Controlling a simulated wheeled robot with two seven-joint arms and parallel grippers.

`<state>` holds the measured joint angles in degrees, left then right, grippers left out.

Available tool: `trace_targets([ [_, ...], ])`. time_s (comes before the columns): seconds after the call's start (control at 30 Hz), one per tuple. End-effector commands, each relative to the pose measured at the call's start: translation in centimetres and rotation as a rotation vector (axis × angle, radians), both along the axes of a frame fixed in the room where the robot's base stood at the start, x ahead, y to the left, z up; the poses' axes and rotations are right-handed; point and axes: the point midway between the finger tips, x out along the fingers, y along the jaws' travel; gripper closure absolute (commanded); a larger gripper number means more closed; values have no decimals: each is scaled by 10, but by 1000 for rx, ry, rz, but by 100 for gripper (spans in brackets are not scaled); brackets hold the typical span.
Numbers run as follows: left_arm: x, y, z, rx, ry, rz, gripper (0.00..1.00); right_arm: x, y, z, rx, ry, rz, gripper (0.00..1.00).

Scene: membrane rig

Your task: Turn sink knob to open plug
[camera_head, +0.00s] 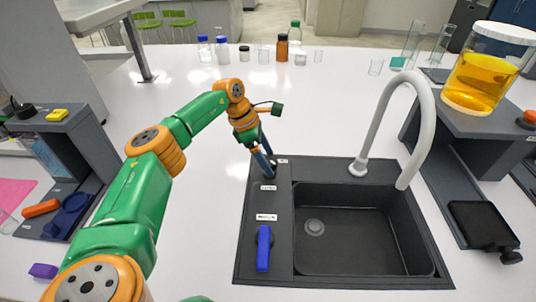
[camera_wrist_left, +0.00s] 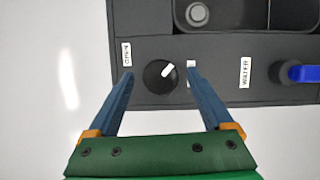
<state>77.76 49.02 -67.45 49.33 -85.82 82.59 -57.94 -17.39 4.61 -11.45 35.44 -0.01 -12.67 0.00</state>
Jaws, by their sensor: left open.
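The sink knob (camera_wrist_left: 161,75) is round and black with a white pointer mark tilted to the upper right. It sits on the dark sink panel, with a white label (camera_wrist_left: 126,54) to its left and another partly covered label to its right. My left gripper (camera_wrist_left: 159,74) is open, with one blue finger on each side of the knob in the wrist view; contact cannot be told. In the head view my left gripper (camera_head: 264,166) is at the panel's far left corner and mostly hides the knob. The round plug (camera_head: 314,227) lies in the sink basin (camera_head: 365,240).
A blue lever (camera_head: 263,248) stands nearer on the panel, beside a label. A white curved faucet (camera_head: 371,125) rises behind the basin. Bottles and beakers (camera_head: 281,47) stand at the back. A dark stand (camera_head: 470,120) with a yellow-filled jar is at right.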

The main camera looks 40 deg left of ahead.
Motion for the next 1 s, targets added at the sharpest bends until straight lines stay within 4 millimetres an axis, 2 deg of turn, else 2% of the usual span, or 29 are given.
trace_targets([
  [0.13,0,0,0,-1,-1,0,15,2,1,0,3,-4,-1,50],
  [0.17,0,0,0,-1,-1,0,18,2,2,0,3,-4,-1,50],
  [0.47,0,-1,0,-2,0,0,99,3,2,0,4,-6,-1,50],
  [0.77,0,-1,1,-1,0,40,100,3,2,3,3,-7,-1,50],
  [1.0,-1,-2,2,-2,0,191,100,3,1,12,2,-7,0,50],
])
